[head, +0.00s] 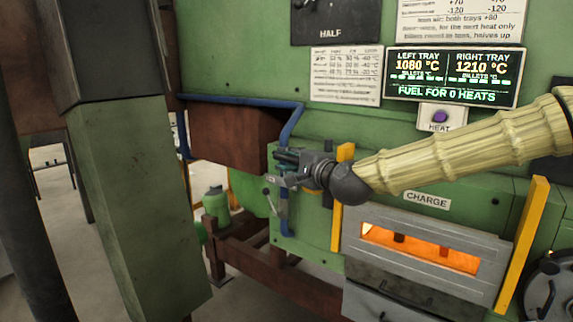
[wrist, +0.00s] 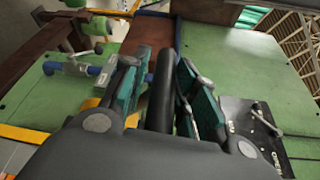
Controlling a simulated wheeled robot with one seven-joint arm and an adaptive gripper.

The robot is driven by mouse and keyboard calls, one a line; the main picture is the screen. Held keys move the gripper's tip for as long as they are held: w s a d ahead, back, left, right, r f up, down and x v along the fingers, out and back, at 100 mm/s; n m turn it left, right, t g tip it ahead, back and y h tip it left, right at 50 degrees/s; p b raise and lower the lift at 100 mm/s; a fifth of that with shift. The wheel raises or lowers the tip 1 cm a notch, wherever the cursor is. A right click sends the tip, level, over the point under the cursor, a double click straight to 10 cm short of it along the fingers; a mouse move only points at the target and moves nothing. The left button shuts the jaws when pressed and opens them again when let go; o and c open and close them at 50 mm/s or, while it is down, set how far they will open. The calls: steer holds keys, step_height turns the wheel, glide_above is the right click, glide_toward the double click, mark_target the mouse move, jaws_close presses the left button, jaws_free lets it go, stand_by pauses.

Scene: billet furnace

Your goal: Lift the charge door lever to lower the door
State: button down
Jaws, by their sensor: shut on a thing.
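My gripper (head: 288,160) reaches left across the green furnace front, level with the upper end of the left yellow upright. In the wrist view its teal-padded fingers (wrist: 163,95) are closed on both sides of a dark round bar, the charge door lever (wrist: 162,85). The lever's far end and mount are hidden by the gripper, and in the head view I cannot make it out. The charge door area (head: 468,236) is a grey front below the CHARGE label (head: 427,200), with an orange-glowing slot (head: 420,248) in it.
A blue pipe (head: 292,122) with a small valve handle (head: 268,198) runs just left of my gripper. A green column (head: 130,200) stands at left. Yellow uprights (head: 522,240) flank the charge front. A lit display (head: 450,78) and purple HEAT button (head: 440,117) are above.

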steer(key=shift+w+d+r, duration=0.25)
steer(key=shift+w+r, duration=0.05)
steer(key=shift+r, duration=0.45)
steer(key=c, duration=1.3)
jaws_free()
steer(key=shift+w, duration=0.1)
steer(key=shift+f, duration=0.2)
steer(key=shift+d, duration=0.15)
steer(key=v, duration=1.1)
steer(key=shift+s, duration=0.5)
